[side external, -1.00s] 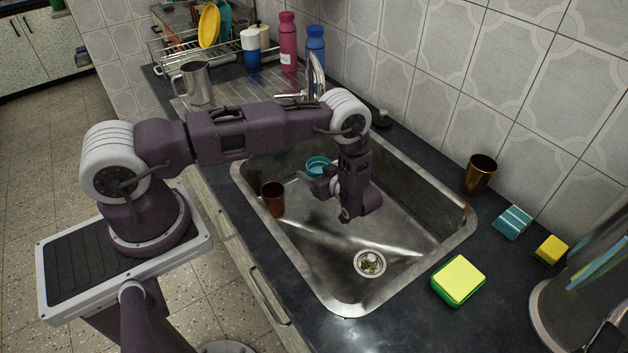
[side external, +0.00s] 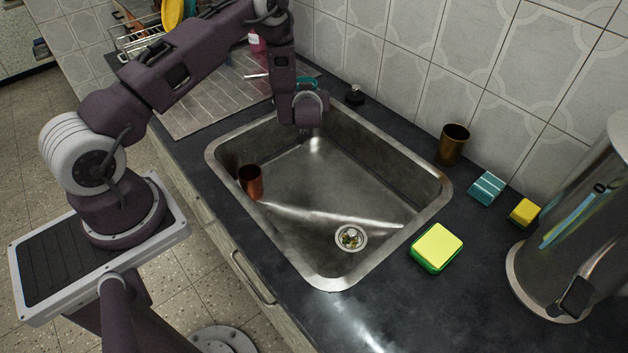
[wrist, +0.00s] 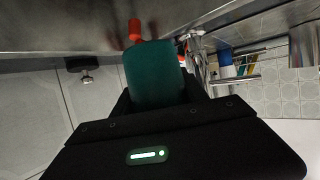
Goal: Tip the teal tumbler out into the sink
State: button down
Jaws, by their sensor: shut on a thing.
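The teal tumbler (wrist: 155,75) is between my gripper's fingers in the wrist view. In the side view only a sliver of it (side external: 307,83) shows behind my wrist. My gripper (side external: 309,104) is shut on it, over the back end of the steel sink (side external: 320,190), near the tap. The fingertips are mostly hidden in the side view. How far the tumbler tilts and what is inside it I cannot tell.
A copper tumbler (side external: 250,181) stands in the sink's left side. The drain (side external: 350,238) is at the near end.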

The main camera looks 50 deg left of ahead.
jog(key=m+t+h, duration=0.1)
jog(key=m, duration=0.1)
jog(key=m+t+h, duration=0.1)
jog(key=t+h, duration=0.1)
jog(key=m+t+h, duration=0.1)
jog(key=m+h, duration=0.1)
jog(key=shift+s+a+r+m, duration=0.15)
jog(key=shift+a+m, duration=0.1)
jog(key=shift+m, duration=0.05)
jog(key=shift+s+d+f+m+t+h, duration=0.25)
jog(key=shift+s+d+m+t+h, duration=0.2)
jog(key=shift+m+h, duration=0.25)
jog(key=s+d+f+m+h, duration=0.1)
jog(key=s+d+m+h, duration=0.1)
jog(key=s+d, duration=0.2)
jog(key=s+d+f+m+h, duration=0.2)
jog(key=s+d, duration=0.1)
jog(key=s, duration=0.8)
jog(key=shift+d+t+h, duration=0.35)
jog(key=shift+t+h, duration=0.05)
jog(key=shift+t, duration=0.05)
jog(key=shift+w+d+f, duration=0.15)
jog(key=shift+f, duration=0.05)
